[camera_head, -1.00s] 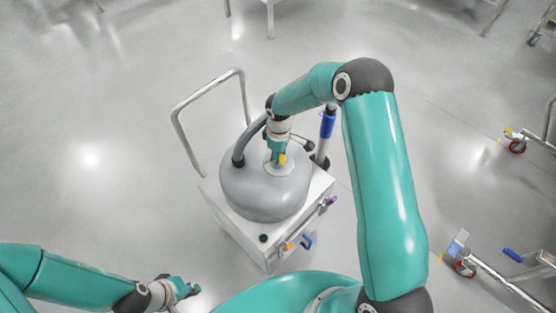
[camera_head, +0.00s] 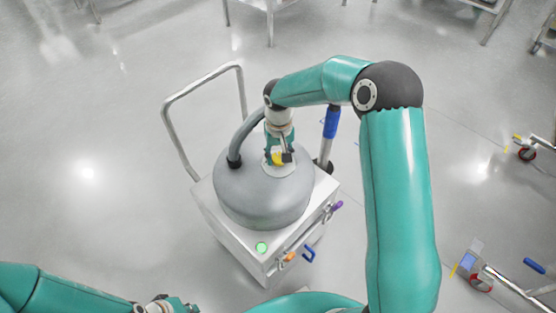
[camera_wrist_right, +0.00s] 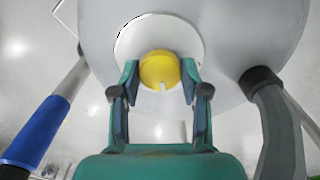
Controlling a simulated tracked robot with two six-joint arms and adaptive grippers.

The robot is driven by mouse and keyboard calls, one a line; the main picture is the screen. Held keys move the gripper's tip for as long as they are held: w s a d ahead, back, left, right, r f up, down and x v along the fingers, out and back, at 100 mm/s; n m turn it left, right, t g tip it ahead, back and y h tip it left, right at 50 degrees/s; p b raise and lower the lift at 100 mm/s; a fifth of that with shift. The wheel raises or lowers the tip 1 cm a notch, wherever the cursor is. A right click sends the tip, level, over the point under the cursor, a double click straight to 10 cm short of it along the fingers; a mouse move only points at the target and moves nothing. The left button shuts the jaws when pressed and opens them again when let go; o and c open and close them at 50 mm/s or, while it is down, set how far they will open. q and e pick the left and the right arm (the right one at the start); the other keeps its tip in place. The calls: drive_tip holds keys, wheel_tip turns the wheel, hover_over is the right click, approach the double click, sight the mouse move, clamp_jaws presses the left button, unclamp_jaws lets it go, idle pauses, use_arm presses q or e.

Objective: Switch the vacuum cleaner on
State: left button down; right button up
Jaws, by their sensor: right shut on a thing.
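The vacuum cleaner has a grey domed top (camera_head: 262,195) on a white square cabinet (camera_head: 232,226). A yellow knob (camera_wrist_right: 160,70) with a small white mark sits on a pale disc on top of the dome; in the head view the knob (camera_head: 277,158) is partly hidden by my gripper. My right gripper (camera_wrist_right: 160,82) is shut on the yellow knob, a finger at each side. A round lamp (camera_head: 262,248) on the cabinet's top glows green. My left gripper (camera_head: 165,305) is at the bottom edge, partly cut off, away from the cleaner; its fingers are unclear.
A dark hose (camera_head: 237,148) enters the dome. A metal push handle (camera_head: 187,88) stands at the back left. A wand with a blue grip (camera_head: 331,122) stands behind right. Wheeled frames (camera_head: 510,285) stand at the right. The floor at left is clear.

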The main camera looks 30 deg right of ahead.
sight(279, 158)
drive_tip(key=m+b, duration=0.2)
drive_tip(key=m, duration=0.2)
drive_tip(key=shift+f, duration=0.1)
drive_tip(key=shift+m, duration=0.3)
drive_tip(key=o, duration=1.1)
drive_tip(key=shift+o, duration=0.2)
wheel_tip(279, 158, up, 12)
idle(0.5)
